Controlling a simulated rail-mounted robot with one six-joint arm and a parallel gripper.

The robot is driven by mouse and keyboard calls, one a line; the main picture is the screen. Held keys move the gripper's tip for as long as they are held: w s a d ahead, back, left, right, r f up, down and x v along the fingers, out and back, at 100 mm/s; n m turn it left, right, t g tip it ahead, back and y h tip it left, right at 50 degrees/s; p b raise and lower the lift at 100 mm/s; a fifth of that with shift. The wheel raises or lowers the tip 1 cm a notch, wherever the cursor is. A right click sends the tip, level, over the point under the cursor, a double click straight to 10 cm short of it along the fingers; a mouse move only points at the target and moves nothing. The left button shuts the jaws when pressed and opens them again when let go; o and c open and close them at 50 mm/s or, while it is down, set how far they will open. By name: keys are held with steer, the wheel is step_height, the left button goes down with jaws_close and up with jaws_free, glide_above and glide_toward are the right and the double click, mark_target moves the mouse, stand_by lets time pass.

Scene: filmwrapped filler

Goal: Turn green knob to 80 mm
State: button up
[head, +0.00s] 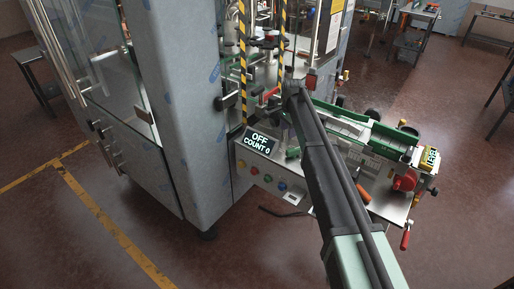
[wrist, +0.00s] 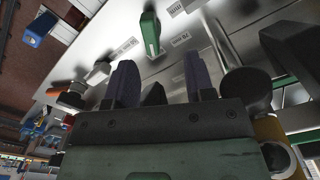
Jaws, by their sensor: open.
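The green knob (wrist: 150,33) is a bar-shaped handle on a metal panel in the wrist view. It stands beyond the fingertips, roughly between them in the picture. The fingers look clear of the knob, though the exact gap is hard to judge. In the head view my arm covers the gripper and I cannot make out the knob for sure.
A dark round post (wrist: 245,90) stands close at the right finger. In the head view, a display (head: 260,143) reads OFF, COUNT 0, above several coloured buttons.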

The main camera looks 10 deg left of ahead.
mark_target(292, 149)
steer(key=shift+m, duration=0.3)
steer(key=f+b, duration=0.3)
steer(key=d+f+b, duration=0.1)
steer(key=f+b, duration=0.3)
steer(key=d+f+b, duration=0.1)
steer(key=f+b, duration=0.2)
steer(key=b, duration=0.1)
steer(key=shift+s+d+f, duration=0.1)
steer(key=shift+s+f, duration=0.25)
steer(key=shift+r, duration=0.15)
steer(key=shift+c, duration=0.2)
jaws_close()
